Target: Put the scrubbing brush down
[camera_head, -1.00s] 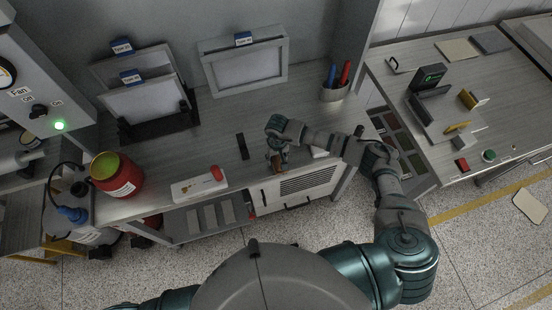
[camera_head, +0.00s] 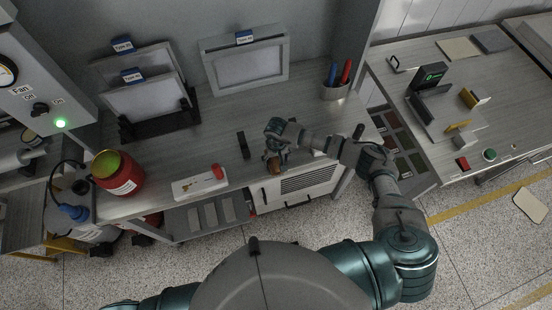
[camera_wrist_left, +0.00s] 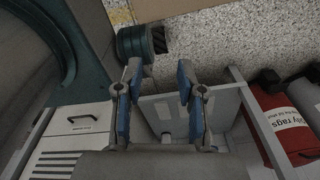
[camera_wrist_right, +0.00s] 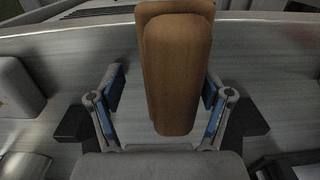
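The scrubbing brush, a brown wooden block with rounded ends, shows large in the right wrist view (camera_wrist_right: 177,75). In the head view the brush (camera_head: 272,165) is a small brown shape at the table's front edge, partly hidden by my right gripper (camera_head: 274,148). In the right wrist view my right gripper (camera_wrist_right: 160,98) is open around the brush, with a clear gap at the left finger; the right finger is close to it. Its bristles are hidden. My left gripper (camera_wrist_left: 158,92) is open and empty over the floor side.
A dark slim object (camera_head: 243,145) lies just left of my right gripper. A pen cup (camera_head: 335,92) and picture-like frames stand behind. Table space behind the gripper is clear.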

